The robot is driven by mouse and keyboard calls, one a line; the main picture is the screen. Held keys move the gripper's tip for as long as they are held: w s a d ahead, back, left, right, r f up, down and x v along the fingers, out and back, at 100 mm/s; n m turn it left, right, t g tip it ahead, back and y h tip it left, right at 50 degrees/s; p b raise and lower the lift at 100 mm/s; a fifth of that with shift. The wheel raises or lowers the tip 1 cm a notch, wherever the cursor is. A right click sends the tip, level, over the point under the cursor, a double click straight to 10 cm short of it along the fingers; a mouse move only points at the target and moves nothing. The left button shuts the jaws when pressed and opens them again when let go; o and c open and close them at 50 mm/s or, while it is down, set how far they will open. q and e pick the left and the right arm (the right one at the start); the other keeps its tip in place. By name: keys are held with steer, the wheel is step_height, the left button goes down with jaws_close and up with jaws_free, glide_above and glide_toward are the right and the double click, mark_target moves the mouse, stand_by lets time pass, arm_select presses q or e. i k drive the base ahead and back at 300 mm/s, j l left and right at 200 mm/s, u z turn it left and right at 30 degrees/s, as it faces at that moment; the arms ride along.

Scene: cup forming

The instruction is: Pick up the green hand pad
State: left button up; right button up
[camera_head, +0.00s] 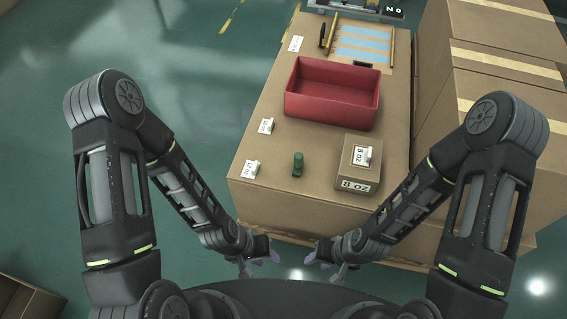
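The green hand pad (298,164) is a small dark green upright piece near the front of the cardboard-brown table (262,207). It stands between a small white label holder and a small brown box. My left gripper (262,262) is low in front of the table's front edge, below and to the left of the pad. My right gripper (323,262) is also low in front of the table, below and to the right of the pad. Both are apart from the pad. Their fingers are small and dark, and nothing shows held in them.
A red bin (332,93) stands behind the pad. A small brown box (358,165) marked "8 oz" is right of it. White label holders (251,169) stand to the left. Large cartons (490,70) are stacked at the right. The tabletop around the pad is clear.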

mark_target(299, 161)
steer(key=z, duration=0.65)
steer(key=j+z, duration=0.25)
steer(key=z, duration=0.2)
steer(key=j+z, duration=0.25)
steer(key=z, duration=0.25)
steer(key=j+z, duration=0.25)
steer(key=z, duration=0.2)
steer(key=k+j+z, duration=0.1)
steer(key=z, duration=0.35)
steer(key=k+j+z, duration=0.15)
steer(key=k+j, duration=0.15)
steer(key=j, duration=0.2)
steer(key=k+j+z, duration=0.15)
steer(key=k+j, duration=0.25)
steer(key=j, duration=0.05)
